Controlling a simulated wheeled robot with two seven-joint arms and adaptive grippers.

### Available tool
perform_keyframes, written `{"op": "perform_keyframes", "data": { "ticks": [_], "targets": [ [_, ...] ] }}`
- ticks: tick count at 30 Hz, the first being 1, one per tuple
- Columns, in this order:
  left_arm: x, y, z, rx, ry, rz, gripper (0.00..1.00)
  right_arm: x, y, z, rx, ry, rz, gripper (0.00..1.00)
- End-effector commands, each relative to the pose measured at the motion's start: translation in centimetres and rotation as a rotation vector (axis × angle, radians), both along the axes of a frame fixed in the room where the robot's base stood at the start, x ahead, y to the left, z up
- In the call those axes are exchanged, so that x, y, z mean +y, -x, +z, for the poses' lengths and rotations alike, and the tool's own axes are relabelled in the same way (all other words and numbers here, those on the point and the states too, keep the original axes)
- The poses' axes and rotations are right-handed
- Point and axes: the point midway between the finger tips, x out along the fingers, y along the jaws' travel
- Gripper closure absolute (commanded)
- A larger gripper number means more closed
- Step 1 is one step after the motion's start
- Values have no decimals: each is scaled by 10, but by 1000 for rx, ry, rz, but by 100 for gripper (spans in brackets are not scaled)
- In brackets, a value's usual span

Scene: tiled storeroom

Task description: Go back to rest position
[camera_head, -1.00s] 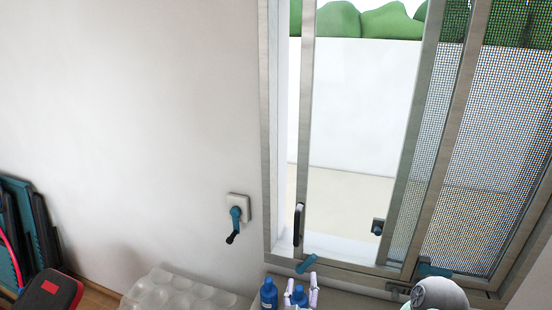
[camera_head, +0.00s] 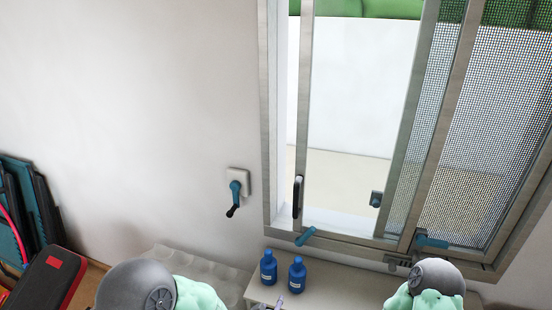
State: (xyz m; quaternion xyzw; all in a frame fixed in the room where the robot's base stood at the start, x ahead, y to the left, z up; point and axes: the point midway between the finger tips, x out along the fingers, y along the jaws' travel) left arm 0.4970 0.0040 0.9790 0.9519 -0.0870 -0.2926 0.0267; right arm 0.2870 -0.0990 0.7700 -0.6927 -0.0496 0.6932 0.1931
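My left arm shows at the bottom left as a grey rounded joint with a mint-green part. My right arm shows the same kind of joint at the bottom right. Small pale lavender fingertips (camera_head: 272,303) just reach into the bottom edge, in front of two blue bottles. They are apart from the bottles. Most of that gripper is cut off, so I cannot tell which arm it belongs to or whether it is open. The other gripper is out of frame.
Two blue bottles (camera_head: 268,267) (camera_head: 297,274) stand upright on a pale counter (camera_head: 340,283) below a metal-framed window (camera_head: 303,120). A teal-handled crank (camera_head: 235,190) is on the wall. A bumpy translucent pad (camera_head: 205,262) lies left of the counter. A black-and-red case (camera_head: 48,280) is far left.

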Motion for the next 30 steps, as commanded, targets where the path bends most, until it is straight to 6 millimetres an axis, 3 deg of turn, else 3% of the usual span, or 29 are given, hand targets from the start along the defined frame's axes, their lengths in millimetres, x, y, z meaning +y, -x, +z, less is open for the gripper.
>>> {"op": "perform_keyframes", "data": {
  "ticks": [1,6,12,15,19,23,30],
  "targets": [
    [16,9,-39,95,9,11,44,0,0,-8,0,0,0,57],
    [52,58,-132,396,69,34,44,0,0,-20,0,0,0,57],
    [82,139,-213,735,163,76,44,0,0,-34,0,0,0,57],
    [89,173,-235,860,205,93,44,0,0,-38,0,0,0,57],
    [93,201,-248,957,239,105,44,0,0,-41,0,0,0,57],
    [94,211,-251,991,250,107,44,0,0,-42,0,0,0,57],
    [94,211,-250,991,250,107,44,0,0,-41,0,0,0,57]
  ]
}}
